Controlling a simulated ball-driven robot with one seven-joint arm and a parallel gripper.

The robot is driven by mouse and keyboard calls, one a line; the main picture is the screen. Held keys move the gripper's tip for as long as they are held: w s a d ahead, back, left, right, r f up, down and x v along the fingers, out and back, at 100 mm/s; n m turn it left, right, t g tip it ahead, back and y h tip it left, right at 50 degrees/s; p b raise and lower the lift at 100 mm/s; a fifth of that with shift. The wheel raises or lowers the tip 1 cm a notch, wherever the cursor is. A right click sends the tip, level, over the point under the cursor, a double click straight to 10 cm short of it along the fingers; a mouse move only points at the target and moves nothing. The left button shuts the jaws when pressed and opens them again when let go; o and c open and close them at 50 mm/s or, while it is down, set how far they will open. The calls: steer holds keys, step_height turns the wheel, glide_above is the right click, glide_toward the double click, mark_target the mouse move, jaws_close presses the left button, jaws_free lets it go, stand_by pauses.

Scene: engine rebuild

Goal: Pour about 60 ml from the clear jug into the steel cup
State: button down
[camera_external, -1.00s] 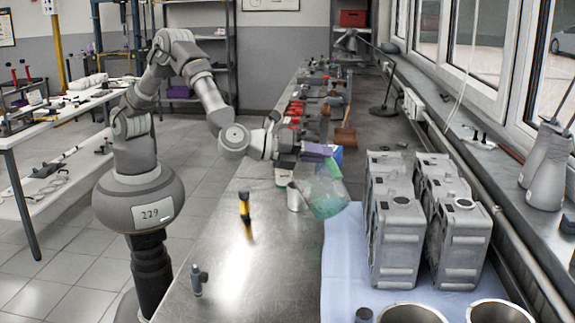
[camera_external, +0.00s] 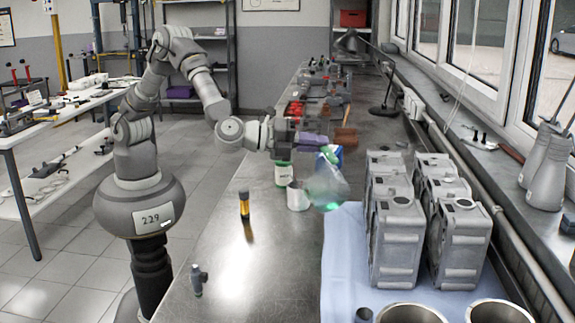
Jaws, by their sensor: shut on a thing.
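The clear jug (camera_external: 327,187) is held in the air over the bench, just right of the steel cup. A little greenish liquid shows at its bottom. It looks slightly tilted. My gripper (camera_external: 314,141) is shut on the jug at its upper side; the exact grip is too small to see. The steel cup (camera_external: 298,197) stands upright on the bench, and the jug's left edge is close to its rim. I cannot see inside the cup, and no stream of liquid shows between the two.
A green and white can (camera_external: 283,175) stands just behind the cup. A yellow and black bottle (camera_external: 244,205) and a small grey fitting (camera_external: 197,281) stand nearer on the bench (camera_external: 285,270). Grey engine blocks (camera_external: 397,240) on a blue cloth (camera_external: 343,260) fill the right side.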

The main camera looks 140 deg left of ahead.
steer(key=shift+s+a+r+n+t+b, duration=0.1)
steer(key=shift+s+r+n+t+b, duration=0.1)
steer(key=shift+s+b, duration=0.4)
steer(key=shift+s+a+r+n+t+b, duration=0.1)
steer(key=shift+s+n+b, duration=0.15)
steer(key=shift+b, duration=0.65)
steer(key=shift+s+r+b, duration=0.2)
steer(key=shift+s+b, duration=0.1)
steer(key=shift+b, duration=0.05)
steer(key=shift+s+a+r+n+b, duration=0.2)
steer(key=shift+s+n+b, duration=0.3)
steer(key=shift+b, duration=0.9)
steer(key=shift+r, duration=0.1)
